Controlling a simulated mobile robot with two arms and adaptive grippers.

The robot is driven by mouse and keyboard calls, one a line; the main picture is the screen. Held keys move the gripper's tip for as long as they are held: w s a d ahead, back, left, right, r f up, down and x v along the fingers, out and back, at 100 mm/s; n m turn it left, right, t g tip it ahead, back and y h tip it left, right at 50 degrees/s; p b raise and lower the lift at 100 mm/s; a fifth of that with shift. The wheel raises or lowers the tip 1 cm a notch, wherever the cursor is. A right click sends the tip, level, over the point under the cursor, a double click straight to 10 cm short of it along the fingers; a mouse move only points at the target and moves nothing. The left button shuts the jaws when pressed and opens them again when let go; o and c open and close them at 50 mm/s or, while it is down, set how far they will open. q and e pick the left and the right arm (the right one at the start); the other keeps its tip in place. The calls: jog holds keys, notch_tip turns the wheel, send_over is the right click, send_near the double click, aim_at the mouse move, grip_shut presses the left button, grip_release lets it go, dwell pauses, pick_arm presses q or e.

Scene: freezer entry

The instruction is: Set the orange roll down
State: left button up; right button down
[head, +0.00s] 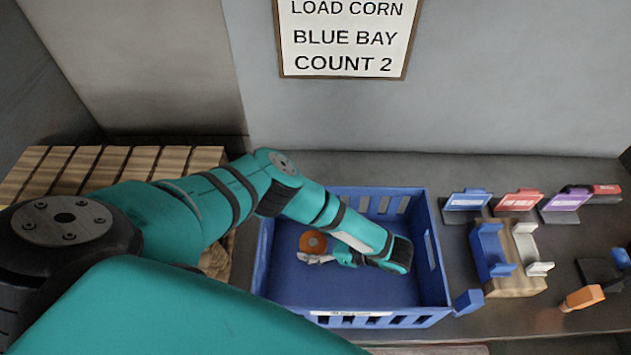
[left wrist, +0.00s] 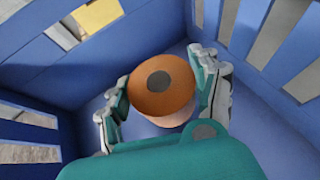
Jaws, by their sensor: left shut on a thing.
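The orange roll (head: 312,241) is inside the blue crate (head: 440,283), toward its left side. It is a short cylinder with a dark round centre on its end. My left gripper (head: 318,258) reaches down into the crate and is shut on the roll. In the left wrist view the orange roll (left wrist: 161,88) sits between the two fingers, with a paler part below the orange end. The crate walls surround it there. Whether the roll touches the crate floor is hidden. My right gripper is not in view.
A wooden slatted pallet (head: 120,165) lies left of the crate. To the right stand a wooden block with blue and white holders (head: 507,255), blue, red and purple label stands (head: 517,202), and an orange-handled tool (head: 582,298). A sign (head: 345,40) hangs on the back wall.

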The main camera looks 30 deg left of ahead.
aim_at(315, 249)
pick_arm(q)
jog(key=shift+f+b, duration=0.65)
jog(key=shift+f, duration=1.1)
jog(key=shift+f, duration=0.1)
jog(key=o, duration=1.2)
jog(key=shift+o, duration=0.2)
jog(key=shift+d+r, duration=0.2)
jog(key=shift+r, duration=0.05)
jog(key=p+v, duration=0.1)
jog(key=v, duration=1)
jog(key=shift+d, duration=0.3)
jog(key=shift+w, duration=0.1)
